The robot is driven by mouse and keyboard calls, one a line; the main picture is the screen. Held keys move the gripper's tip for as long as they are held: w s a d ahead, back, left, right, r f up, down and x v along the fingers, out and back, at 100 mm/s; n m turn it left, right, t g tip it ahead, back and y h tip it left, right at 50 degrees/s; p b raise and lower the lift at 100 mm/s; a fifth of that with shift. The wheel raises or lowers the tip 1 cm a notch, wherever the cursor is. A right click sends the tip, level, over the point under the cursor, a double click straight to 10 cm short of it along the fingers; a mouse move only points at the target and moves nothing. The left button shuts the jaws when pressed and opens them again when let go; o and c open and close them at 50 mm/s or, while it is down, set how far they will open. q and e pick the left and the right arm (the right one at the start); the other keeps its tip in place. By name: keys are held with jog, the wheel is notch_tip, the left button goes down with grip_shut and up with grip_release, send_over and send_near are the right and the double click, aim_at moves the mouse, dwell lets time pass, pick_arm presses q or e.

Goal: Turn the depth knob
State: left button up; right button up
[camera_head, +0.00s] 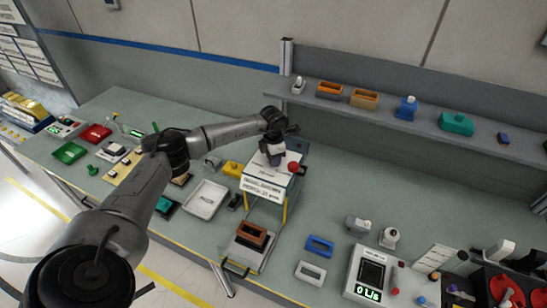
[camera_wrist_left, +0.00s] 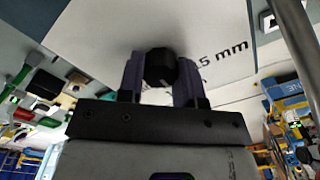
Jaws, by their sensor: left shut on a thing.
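The depth knob (camera_wrist_left: 160,68) is a small black round knob on a white panel (camera_wrist_left: 100,28) in the left wrist view. Black print ending in "5 mm" shows beside it. My left gripper (camera_wrist_left: 160,82) is shut on the knob, one dark purple finger on each side. In the head view my left gripper (camera_head: 274,156) points down at the top of the white dashboard module (camera_head: 262,188), which stands on yellow legs. The gripper hides the knob there. My right gripper is not in view.
A red button (camera_head: 293,167) sits on the module close to my gripper. A brown block (camera_head: 251,234) stands in front, with a white tray (camera_head: 206,199) to the left. A grey shelf (camera_head: 435,128) runs behind on the right.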

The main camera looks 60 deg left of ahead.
pick_arm(q)
jog(key=shift+r, duration=0.1)
jog(key=o, duration=0.9)
jog(key=shift+o, duration=0.2)
notch_tip(320, 180, up, 14)
jog(key=b, duration=0.2)
dwell(0.4)
